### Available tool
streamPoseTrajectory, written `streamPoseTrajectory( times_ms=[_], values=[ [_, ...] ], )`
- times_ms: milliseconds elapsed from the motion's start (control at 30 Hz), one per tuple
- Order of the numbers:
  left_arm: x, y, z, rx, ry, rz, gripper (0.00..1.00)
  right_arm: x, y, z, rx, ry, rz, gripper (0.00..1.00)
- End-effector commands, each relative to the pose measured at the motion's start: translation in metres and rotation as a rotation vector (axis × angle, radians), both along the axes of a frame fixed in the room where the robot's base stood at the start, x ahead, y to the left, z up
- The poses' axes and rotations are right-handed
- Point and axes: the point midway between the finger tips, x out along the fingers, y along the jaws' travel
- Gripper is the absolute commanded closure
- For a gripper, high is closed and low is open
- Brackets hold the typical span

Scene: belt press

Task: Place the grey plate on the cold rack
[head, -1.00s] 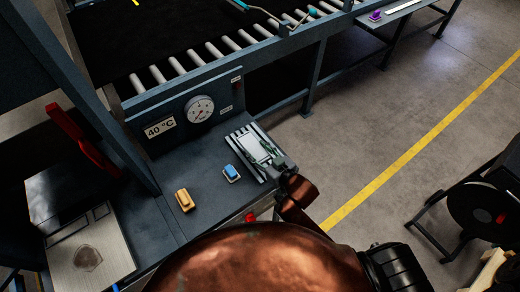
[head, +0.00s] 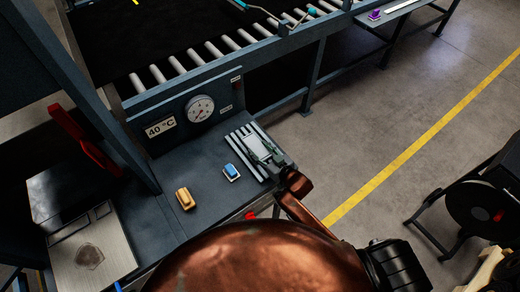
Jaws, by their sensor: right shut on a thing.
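The grey plate (head: 255,147) is a small pale rectangle at the right end of the dark bench. The rack (head: 239,141), a slatted metal piece, lies below it; its bars show to the left of and behind the plate. My right gripper (head: 265,156) comes in from the lower right and is shut on the plate's near right side. Its fingers hide part of the plate and rack. I cannot tell whether the plate touches the bars or hangs just above them. My left gripper is not in view.
A red lever (head: 85,140) stands at the left.

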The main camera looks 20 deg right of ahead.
Motion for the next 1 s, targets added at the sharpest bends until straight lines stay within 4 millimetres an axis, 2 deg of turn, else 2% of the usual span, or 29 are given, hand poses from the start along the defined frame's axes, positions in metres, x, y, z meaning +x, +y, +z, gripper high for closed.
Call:
streamPoseTrajectory(
  times_ms=[200, 233, 467, 800, 1000],
  values=[
    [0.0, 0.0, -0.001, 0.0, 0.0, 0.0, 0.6, 0.001, 0.001, -0.001, 0.001, -0.004, 0.0, 0.97],
    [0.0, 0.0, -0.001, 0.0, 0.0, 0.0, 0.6, 0.0, 0.0, -0.003, 0.0, 0.0, 0.0, 0.54],
    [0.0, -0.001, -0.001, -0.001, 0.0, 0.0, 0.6, 0.0, 0.0, -0.002, 0.0, 0.0, 0.0, 0.39],
    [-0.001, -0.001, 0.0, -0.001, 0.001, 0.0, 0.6, 0.0, 0.0, 0.002, 0.0, 0.0, 0.0, 0.38],
    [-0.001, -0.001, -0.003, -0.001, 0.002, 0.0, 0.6, -0.027, -0.01, 0.008, 0.0, 0.001, 0.0, 0.38]
  ],
)
